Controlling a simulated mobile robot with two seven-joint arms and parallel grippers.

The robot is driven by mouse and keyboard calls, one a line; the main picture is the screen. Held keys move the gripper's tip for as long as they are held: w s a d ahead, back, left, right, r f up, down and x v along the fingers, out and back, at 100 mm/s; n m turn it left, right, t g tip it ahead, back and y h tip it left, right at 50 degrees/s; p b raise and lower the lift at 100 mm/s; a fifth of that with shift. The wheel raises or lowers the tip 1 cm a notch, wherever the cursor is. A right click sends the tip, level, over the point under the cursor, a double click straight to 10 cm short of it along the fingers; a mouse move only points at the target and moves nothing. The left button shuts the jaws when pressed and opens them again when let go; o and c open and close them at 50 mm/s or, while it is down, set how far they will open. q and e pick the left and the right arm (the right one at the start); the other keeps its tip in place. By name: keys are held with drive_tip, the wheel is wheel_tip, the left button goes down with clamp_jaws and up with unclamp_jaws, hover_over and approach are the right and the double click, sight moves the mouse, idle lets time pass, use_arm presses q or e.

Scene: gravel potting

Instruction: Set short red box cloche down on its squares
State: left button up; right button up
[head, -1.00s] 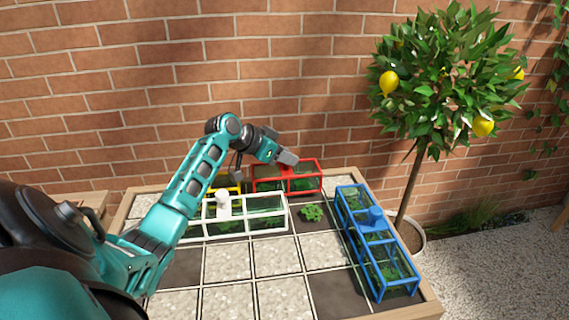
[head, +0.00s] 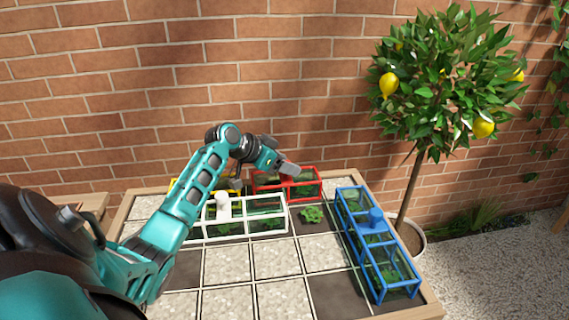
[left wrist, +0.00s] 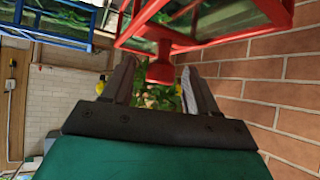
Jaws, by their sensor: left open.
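The short red box cloche (head: 306,187) is at the back of the bed, apparently resting on its squares, with greenery inside. My arm partly covers its left part. My left gripper (head: 291,169) is over its top. In the left wrist view the red cloche (left wrist: 190,42) fills the top, and its red knob (left wrist: 160,70) lies between the fingertips of my open left gripper (left wrist: 158,75). Gaps show on both sides of the knob. My right gripper is not in view.
A white cloche (head: 247,233) stands in front of the red one, a yellow cloche (head: 233,186) behind my arm, and a blue cloche (head: 349,232) along the right edge. A bare green plant (head: 311,214) sits between. Gravel squares (head: 277,257) in front are clear. A brick wall rises behind.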

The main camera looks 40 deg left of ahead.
use_arm(q)
drive_tip(key=p+v, duration=0.1)
drive_tip(key=v, duration=1)
drive_tip(key=shift+s+r, duration=0.25)
